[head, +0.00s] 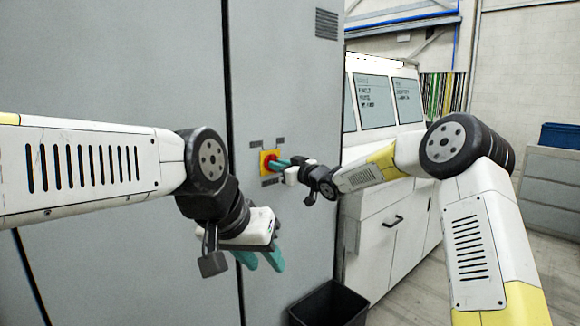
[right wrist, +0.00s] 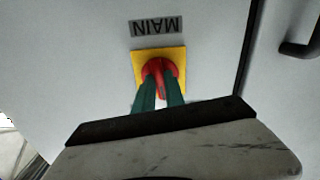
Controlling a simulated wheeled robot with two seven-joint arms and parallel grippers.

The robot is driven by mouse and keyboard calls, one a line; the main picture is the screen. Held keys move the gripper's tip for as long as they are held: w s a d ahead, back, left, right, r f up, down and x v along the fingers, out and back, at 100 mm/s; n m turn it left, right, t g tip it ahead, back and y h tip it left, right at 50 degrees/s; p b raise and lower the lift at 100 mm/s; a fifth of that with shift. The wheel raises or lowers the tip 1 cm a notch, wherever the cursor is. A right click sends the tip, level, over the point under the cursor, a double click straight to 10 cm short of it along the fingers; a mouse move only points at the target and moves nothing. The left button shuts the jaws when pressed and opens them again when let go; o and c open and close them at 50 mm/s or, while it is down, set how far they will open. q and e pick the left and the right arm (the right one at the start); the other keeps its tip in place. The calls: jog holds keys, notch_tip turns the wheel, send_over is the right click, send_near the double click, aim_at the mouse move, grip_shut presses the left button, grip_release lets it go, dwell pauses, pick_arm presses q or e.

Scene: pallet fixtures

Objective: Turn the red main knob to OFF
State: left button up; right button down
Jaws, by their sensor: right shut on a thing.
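The red main knob (head: 270,161) sits on a yellow square plate (head: 264,170) on the grey cabinet door. In the right wrist view the red knob (right wrist: 159,72) shows on its yellow plate (right wrist: 177,56), with an upside-down MAIN label (right wrist: 157,26) beside it. My right gripper (head: 279,162) has its two green fingers on either side of the knob; it also shows in the right wrist view (right wrist: 160,88), shut on the knob. The knob's pointer is hidden. My left gripper (head: 260,262) hangs in front of the cabinet, fingers pointing down and apart, holding nothing visible.
The grey cabinet (head: 130,60) fills the left side. A black bin (head: 330,304) stands on the floor below the knob. A white cabinet with a dark handle (head: 393,221) stands to the right. Open floor lies at the lower right.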

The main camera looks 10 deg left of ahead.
jog(key=shift+n, duration=2.2)
jog(key=c, duration=1.4)
grip_release()
jog(key=v, duration=0.7)
jog(key=shift+s+d, duration=0.25)
jog(key=shift+d, duration=0.1)
jog(key=shift+d, duration=0.1)
